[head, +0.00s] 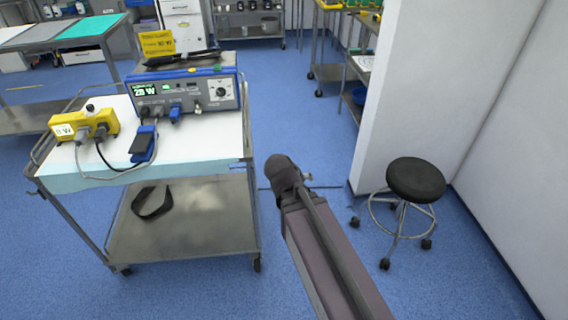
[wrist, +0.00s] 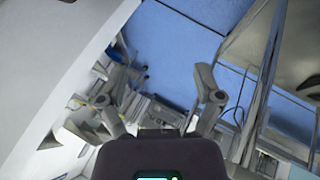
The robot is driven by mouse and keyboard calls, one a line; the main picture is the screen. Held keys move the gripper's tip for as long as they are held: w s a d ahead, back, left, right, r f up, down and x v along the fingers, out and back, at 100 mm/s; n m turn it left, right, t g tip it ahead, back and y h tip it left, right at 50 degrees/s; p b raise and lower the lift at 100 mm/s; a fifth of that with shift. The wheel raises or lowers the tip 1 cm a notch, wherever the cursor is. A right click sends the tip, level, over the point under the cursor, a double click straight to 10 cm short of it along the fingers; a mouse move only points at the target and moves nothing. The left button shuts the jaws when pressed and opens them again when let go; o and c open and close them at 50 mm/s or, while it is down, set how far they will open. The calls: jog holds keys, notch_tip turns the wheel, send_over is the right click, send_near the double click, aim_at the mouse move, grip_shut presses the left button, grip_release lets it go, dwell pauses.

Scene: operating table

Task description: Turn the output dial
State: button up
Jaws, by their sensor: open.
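The blue and grey generator unit (head: 190,85) stands on the cart's top shelf. Its lit display (head: 146,89) seems to read 28 W. The output dial (head: 221,92), a black knob on a pale round face, is at the right end of its front panel. A yellow sign (head: 157,43) stands at the back of the unit; its text is partly legible and seems to end in W. My gripper (wrist: 160,82) is open with nothing between its fingers in the wrist view. I cannot make out the dial there. In the head view my arm is right of the cart, apart from the unit.
A yellow box (head: 84,125) with plugs and a blue foot pedal (head: 144,141) with cables sit on the cart (head: 215,150). A black strap (head: 152,202) lies on its lower shelf. A black stool (head: 415,180) and white wall (head: 420,90) stand right. Blue floor is open ahead.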

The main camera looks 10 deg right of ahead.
jog(key=s+f+m+g+y, duration=0.1)
jog(key=s+g+y, duration=0.1)
jog(key=s, duration=0.1)
jog(key=s+d+f+m+g+y, duration=0.1)
jog(key=s+f+g+y, duration=0.1)
jog(key=s+g+y, duration=0.1)
jog(key=shift+s+f, duration=0.3)
jog(key=shift+s, duration=0.45)
jog(key=shift+d, duration=0.1)
